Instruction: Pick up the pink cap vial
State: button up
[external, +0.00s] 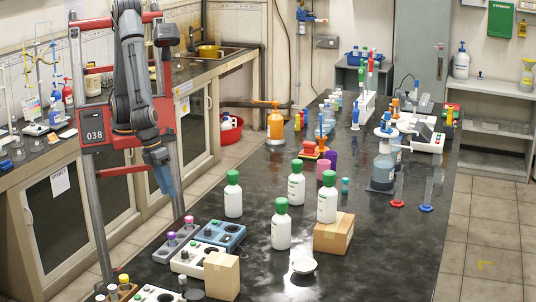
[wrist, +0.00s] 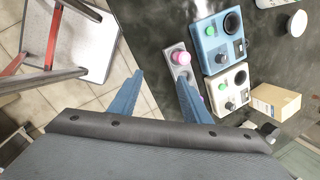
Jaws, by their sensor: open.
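The pink cap vial (external: 188,220) stands in a small grey holder (external: 176,243) at the near left edge of the dark bench. In the wrist view the pink cap (wrist: 183,58) shows from above, just beyond the tip of my right-hand finger; its body is hidden. My gripper (external: 168,183) points down, left of and above the vial, off the bench edge. In the wrist view my gripper (wrist: 158,82) has its two blue fingers wide apart, with floor tiles and bench edge between them and nothing held.
A blue device (external: 218,236) and a white device (external: 196,260) with knobs stand right of the holder. A cardboard box (external: 222,276) is near them. Green-capped white bottles (external: 233,195) stand farther right. A small white dish (external: 304,265) lies on open bench.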

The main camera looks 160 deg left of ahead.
aim_at(188, 217)
jog(key=w+a+f+m, duration=0.1)
jog(key=w+f+m, duration=0.1)
jog(key=f+m, duration=0.1)
jog(key=w+a+f+m+b, duration=0.1)
jog(key=w+a+f+m, duration=0.1)
jog(key=f+m, duration=0.1)
jog(key=w+a+f+m+y+b, duration=0.1)
jog(key=w+a+f+m, duration=0.1)
jog(key=f+m, duration=0.1)
jog(key=shift+f+m+t, duration=0.2)
jog(key=shift+m+t, duration=0.1)
jog(key=shift+m, duration=0.2)
jog(key=c, duration=1.1)
